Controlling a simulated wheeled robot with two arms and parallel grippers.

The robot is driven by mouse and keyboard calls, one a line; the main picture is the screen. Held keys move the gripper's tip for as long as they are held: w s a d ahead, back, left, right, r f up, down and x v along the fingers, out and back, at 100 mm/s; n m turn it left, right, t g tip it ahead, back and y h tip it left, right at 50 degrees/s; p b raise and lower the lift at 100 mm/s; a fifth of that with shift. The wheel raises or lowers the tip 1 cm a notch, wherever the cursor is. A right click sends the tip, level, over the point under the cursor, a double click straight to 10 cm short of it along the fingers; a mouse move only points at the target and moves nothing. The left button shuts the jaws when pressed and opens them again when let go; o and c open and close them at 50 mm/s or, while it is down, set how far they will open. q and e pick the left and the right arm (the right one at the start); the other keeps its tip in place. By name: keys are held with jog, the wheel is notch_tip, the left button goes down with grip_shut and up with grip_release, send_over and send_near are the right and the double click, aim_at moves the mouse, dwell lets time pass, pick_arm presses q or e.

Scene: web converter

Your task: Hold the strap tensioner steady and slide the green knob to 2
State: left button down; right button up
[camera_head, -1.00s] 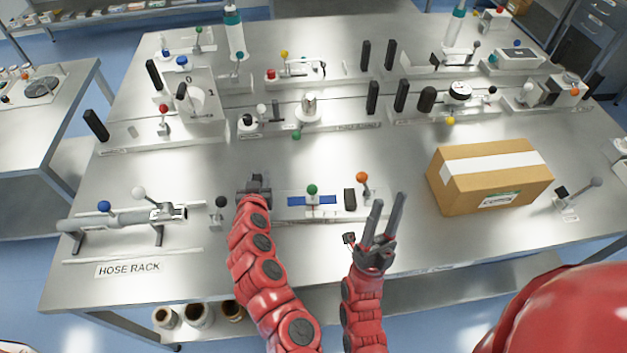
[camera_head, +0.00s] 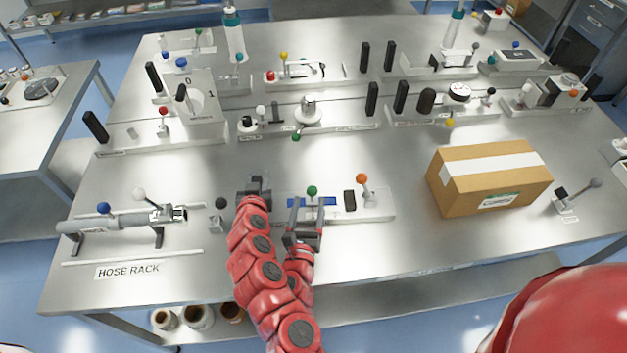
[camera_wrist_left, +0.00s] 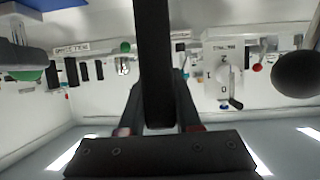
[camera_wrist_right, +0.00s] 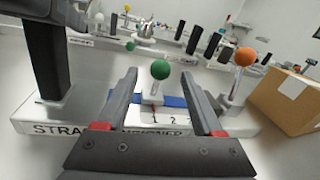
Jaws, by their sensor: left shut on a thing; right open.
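The strap tensioner (camera_head: 378,208) is a pale plate with a blue slide (camera_wrist_right: 176,101) and the printed numbers 1 and 2. The green knob (camera_head: 312,190) stands upright on a stem, which in the right wrist view is near the 1; the knob also shows there (camera_wrist_right: 160,69). My left gripper (camera_head: 255,184) is shut on a black upright handle (camera_wrist_left: 154,60) at the tensioner's left end. My right gripper (camera_head: 308,207) is open. Its fingers lie on either side of the knob's stem in the picture; contact cannot be told. A finger hides part of the label.
An orange knob (camera_head: 362,179) and a short black block (camera_head: 349,200) are at the tensioner's right. A cardboard box (camera_head: 445,190) stands further right. The hose rack (camera_head: 120,222) is at left. Other fixtures line the back.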

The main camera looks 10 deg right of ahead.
jog(key=x, duration=0.8)
jog(key=shift+d+f, duration=0.1)
jog(key=shift+d, duration=0.05)
grip_shut()
dwell(1.1)
